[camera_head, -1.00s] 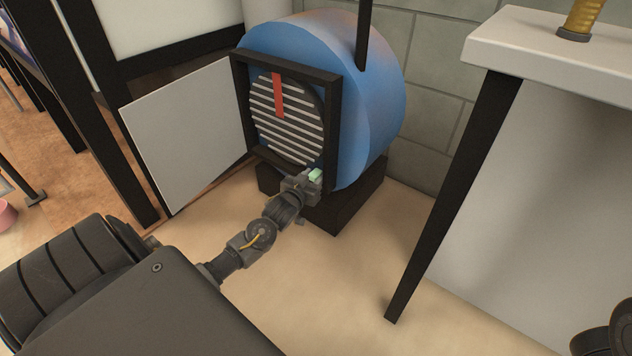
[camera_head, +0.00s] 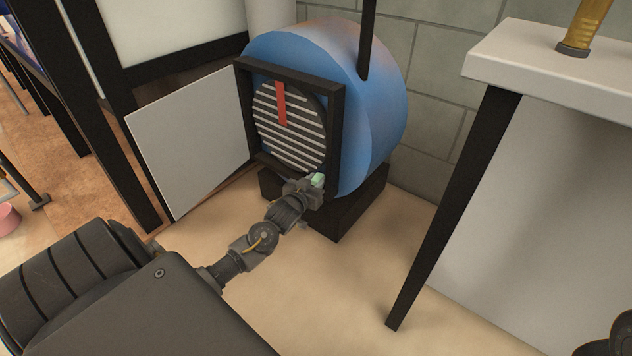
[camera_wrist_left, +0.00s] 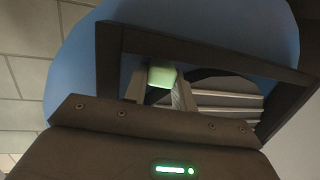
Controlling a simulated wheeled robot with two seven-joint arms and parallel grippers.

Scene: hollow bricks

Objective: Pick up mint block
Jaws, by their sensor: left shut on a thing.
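The mint block (camera_head: 318,180) is a small pale green piece at the lower right corner of the black square frame on the blue drum. My left gripper (camera_head: 314,184) is at that corner and shut on the block. In the left wrist view the mint block (camera_wrist_left: 162,76) sits between the two fingers of the left gripper (camera_wrist_left: 160,88), in front of the frame opening. Part of the block is hidden by the fingers. My right gripper is not in view; only a dark piece shows at the lower right edge of the head view.
The blue drum (camera_head: 375,110) has a slatted round front with a red strip (camera_head: 281,103) and stands on a black base (camera_head: 345,215). An open white door (camera_head: 190,140) hangs at its left. A white table (camera_head: 560,75) with a dark leg stands at right. Floor between is clear.

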